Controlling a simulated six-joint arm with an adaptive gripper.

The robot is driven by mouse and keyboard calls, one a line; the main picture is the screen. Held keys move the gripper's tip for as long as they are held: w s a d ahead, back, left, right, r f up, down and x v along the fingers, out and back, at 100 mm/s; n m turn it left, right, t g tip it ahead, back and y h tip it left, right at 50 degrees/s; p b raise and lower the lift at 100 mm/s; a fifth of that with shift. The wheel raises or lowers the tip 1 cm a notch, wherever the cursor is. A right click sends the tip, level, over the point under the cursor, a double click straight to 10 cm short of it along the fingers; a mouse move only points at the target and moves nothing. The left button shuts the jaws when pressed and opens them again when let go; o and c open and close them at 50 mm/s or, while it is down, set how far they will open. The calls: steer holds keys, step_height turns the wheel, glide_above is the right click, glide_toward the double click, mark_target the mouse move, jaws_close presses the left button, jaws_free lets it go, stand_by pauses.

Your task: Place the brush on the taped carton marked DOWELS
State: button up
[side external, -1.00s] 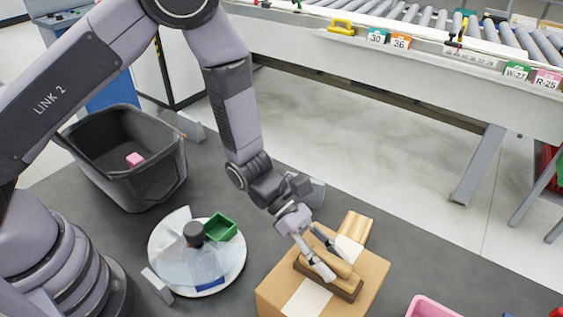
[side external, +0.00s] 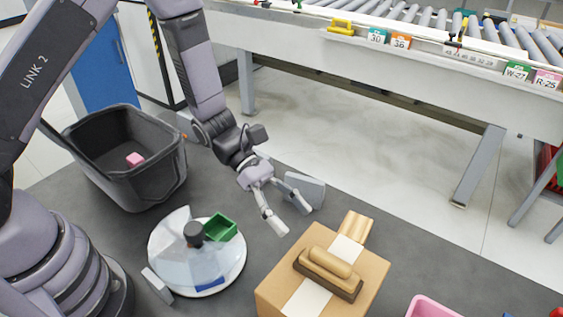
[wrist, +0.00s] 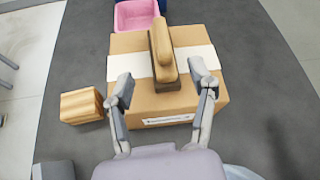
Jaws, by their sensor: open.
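The brush (side external: 328,272), with a tan wooden handle and a dark base, lies on top of the taped carton (side external: 369,274), across its white tape strip. In the wrist view the brush (wrist: 163,55) rests on the carton (wrist: 190,100) too, and a white label shows on the carton's side, its print too small to read. My gripper (side external: 291,219) is open and empty, to the left of the carton and apart from the brush. In the wrist view my gripper's fingers (wrist: 161,88) are spread wide with nothing between them.
A wooden block (side external: 356,228) stands beside the carton. A clear-domed round plate (side external: 238,272) with a green box (side external: 220,227) is left of it. A black bin (side external: 150,185) holding a pink block stands farther left. A pink tray (side external: 430,306) is at the lower right.

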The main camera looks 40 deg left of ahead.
steer(key=s+a+r+m+y, duration=0.3)
steer(key=s+a+r+m, duration=0.2)
steer(key=a+r+m, duration=0.6)
steer(key=s+a+r+m+t+y, duration=0.3)
steer(key=s+a+r+m+y, duration=0.1)
steer(key=a, duration=0.4)
steer(key=s+a+r+m+t+y, duration=0.4)
steer(key=s+a+r+y, duration=0.1)
steer(key=a, duration=0.4)
step_height(320, 180, up, 2)
steer(key=shift+s+a+r+y, duration=0.2)
steer(key=shift+s+y, duration=0.1)
steer(key=shift+s, duration=0.25)
